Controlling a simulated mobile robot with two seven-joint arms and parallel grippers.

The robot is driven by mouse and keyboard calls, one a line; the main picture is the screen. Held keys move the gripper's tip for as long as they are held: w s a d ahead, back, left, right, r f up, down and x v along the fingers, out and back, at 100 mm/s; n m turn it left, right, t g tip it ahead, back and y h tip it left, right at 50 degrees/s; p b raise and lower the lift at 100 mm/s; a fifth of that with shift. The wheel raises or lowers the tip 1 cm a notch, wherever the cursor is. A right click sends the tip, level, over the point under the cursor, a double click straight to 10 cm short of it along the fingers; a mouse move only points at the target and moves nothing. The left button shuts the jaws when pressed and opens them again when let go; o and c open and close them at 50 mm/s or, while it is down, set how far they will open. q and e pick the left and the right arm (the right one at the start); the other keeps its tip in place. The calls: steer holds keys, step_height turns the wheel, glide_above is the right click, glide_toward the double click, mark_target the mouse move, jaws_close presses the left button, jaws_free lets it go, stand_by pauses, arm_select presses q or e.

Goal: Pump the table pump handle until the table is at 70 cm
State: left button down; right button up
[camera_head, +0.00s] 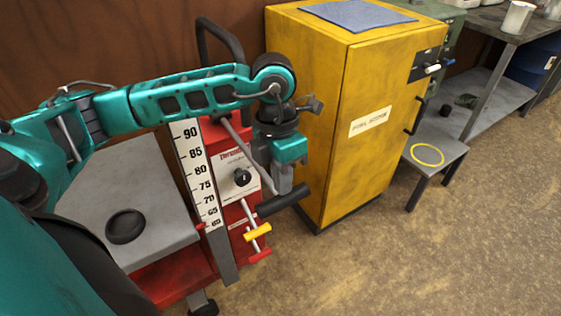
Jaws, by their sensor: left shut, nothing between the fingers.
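The lift table (90,185) has a grey top on a red base at the lower left. Its white height scale (194,165) carries numbers from 90 downward, and a small red pointer (200,226) sits near the lowest marks. The exact reading is too small to tell. The pump handle (284,200) is a black grip on a slanted grey rod in front of the red pump housing. My left gripper (285,183) is shut and empty, pointing down just above the black grip. I cannot tell whether they touch. My right gripper is not in view.
A yellow cabinet (335,120) stands close to the right of my left gripper. A yellow pedal (257,232) and a red pedal (259,256) stick out below the handle. A black disc (126,226) lies on the table. The floor (380,265) at the lower right is clear.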

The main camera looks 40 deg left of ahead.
arm_select(q)
steer(key=shift+f, duration=0.35)
